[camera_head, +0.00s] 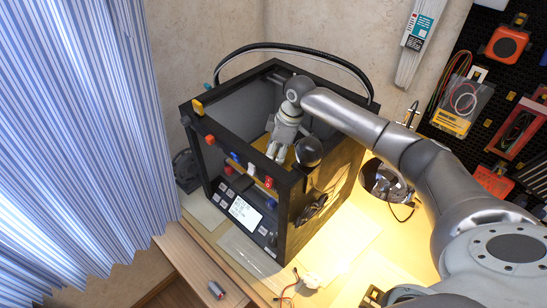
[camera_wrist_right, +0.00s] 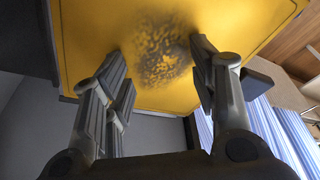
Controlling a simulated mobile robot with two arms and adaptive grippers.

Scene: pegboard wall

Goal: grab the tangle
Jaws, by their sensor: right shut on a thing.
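My right gripper (camera_head: 277,150) reaches down through the open top of a black box-framed printer (camera_head: 283,208). Its fingers are over the yellow plate (camera_head: 288,158) inside. In the right wrist view, a dark speckled mass, seemingly the tangle (camera_wrist_right: 163,52), shows against the yellow plate (camera_wrist_right: 90,40) between the fingertips of the right gripper (camera_wrist_right: 160,82). The gripper is shut on it, with the fingers apart at its width. In the head view the hand and frame hide the tangle. My left gripper is not in view.
The frame's top bars surround my right arm closely. A black hose (camera_head: 300,48) arches behind the opening. A black ball (camera_head: 308,151) sits at the near right corner. Blue striped curtains (camera_head: 85,150) hang at left. A tool pegboard (camera_head: 500,85) is at right.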

